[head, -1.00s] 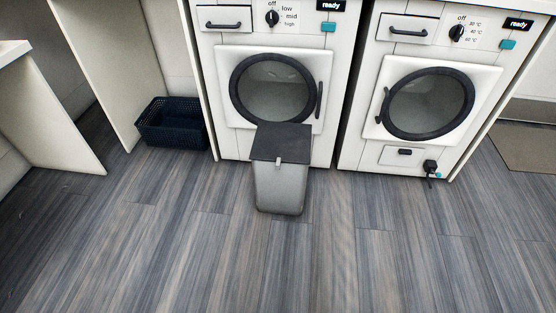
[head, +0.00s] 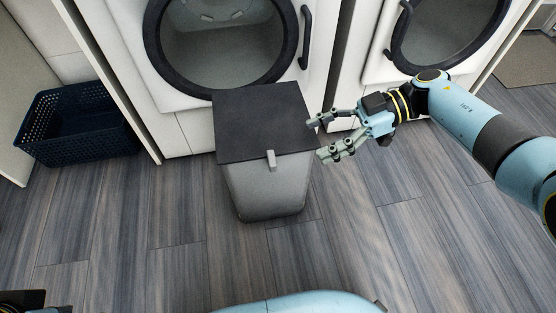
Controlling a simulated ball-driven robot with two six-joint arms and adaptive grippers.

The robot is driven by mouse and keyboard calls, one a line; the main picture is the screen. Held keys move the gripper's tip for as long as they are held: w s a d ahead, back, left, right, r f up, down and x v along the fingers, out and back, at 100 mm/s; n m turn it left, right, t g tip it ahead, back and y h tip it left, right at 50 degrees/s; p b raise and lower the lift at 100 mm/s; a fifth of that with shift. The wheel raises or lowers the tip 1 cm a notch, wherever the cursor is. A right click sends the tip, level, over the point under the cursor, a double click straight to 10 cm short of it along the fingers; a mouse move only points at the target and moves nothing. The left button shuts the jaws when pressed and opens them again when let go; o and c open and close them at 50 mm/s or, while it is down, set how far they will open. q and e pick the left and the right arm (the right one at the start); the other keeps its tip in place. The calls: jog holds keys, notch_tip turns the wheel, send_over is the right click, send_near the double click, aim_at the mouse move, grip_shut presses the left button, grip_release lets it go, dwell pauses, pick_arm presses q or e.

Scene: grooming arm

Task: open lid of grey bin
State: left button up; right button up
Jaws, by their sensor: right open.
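The grey bin (head: 266,192) stands upright on the floor in front of the left machine. Its dark flat lid (head: 262,118) is closed, with a small light tab (head: 271,160) at the front edge. My right gripper (head: 322,138) is open and empty, just right of the lid, with its fingers pointing left towards the lid's right edge. I cannot tell whether a fingertip touches the lid. My left gripper is not clearly in view; only a dark piece shows at the lower left corner.
Two white front-loading machines stand behind the bin; the left one has a round door (head: 222,45) with a dark handle (head: 306,38). A dark blue basket (head: 78,125) sits at the left. A mat (head: 528,62) lies at the far right. The floor in front of the bin is clear.

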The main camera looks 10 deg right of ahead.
aim_at(273, 157)
jog(key=b+x, duration=0.3)
jog(key=x, duration=0.7)
jog(key=shift+s+a+r, duration=0.1)
pick_arm(q)
jog(key=shift+t, duration=0.6)
jog(key=r, duration=0.1)
jog(key=w+d+r, duration=0.1)
jog(key=r, duration=0.1)
jog(key=w+r, duration=0.1)
jog(key=shift+d+r, duration=0.15)
jog(key=shift+d, duration=0.05)
pick_arm(e)
grip_shut()
